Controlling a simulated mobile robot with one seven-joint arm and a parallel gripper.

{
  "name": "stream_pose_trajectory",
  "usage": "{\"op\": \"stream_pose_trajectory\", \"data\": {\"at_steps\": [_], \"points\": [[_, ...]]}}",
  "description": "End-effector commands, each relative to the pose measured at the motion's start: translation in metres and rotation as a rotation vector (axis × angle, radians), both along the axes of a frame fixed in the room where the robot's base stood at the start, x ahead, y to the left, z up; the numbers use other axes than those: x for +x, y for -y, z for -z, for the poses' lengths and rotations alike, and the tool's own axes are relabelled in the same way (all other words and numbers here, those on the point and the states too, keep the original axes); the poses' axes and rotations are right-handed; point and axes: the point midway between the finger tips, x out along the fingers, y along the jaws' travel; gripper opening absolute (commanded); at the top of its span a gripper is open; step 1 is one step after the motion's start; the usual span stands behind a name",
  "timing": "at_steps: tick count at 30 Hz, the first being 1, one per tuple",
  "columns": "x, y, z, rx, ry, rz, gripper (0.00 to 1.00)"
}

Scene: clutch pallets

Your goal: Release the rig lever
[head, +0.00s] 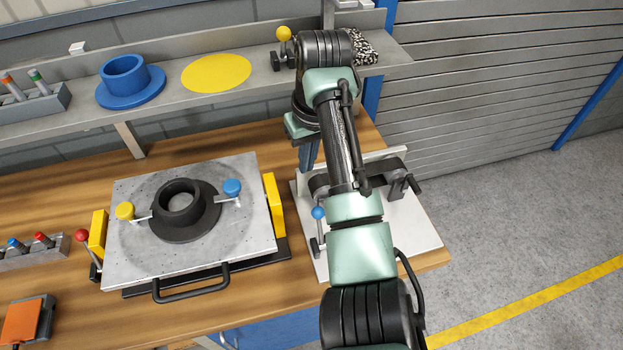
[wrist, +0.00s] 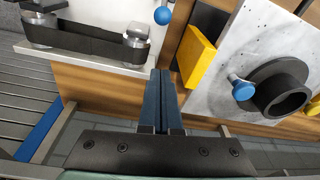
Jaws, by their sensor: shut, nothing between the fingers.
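A lever with a blue ball knob (head: 318,213) stands upright at the left front of the white-based belt rig (head: 420,235). Its blue knob also shows at the top edge of the wrist view (wrist: 162,15), with its base cut off. My gripper (wrist: 158,75) is shut and empty, its blue fingers together. It hangs over the gap between the belt rig and the pallet, apart from the knob. In the head view my arm covers part of the rig, and the fingers show only partly.
A grey pallet (head: 130,270) with a black flanged hub (head: 185,228) lies left of the rig, between yellow blocks. A red-knob lever (head: 81,235) stands at its left. The shelf (head: 200,105) behind holds a blue flanged part (head: 125,75) and a yellow-knob lever (head: 283,33).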

Motion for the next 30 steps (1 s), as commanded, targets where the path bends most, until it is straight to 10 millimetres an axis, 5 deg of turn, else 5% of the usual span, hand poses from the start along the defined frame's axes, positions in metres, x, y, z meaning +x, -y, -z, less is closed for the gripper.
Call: {"op": "stream_pose_trajectory", "data": {"at_steps": [16,30], "points": [[0.009,-0.009,0.095,-0.001,-0.003,0.000,0.00],[-0.024,0.009,0.084,-0.001,0.001,-0.001,0.00]]}}
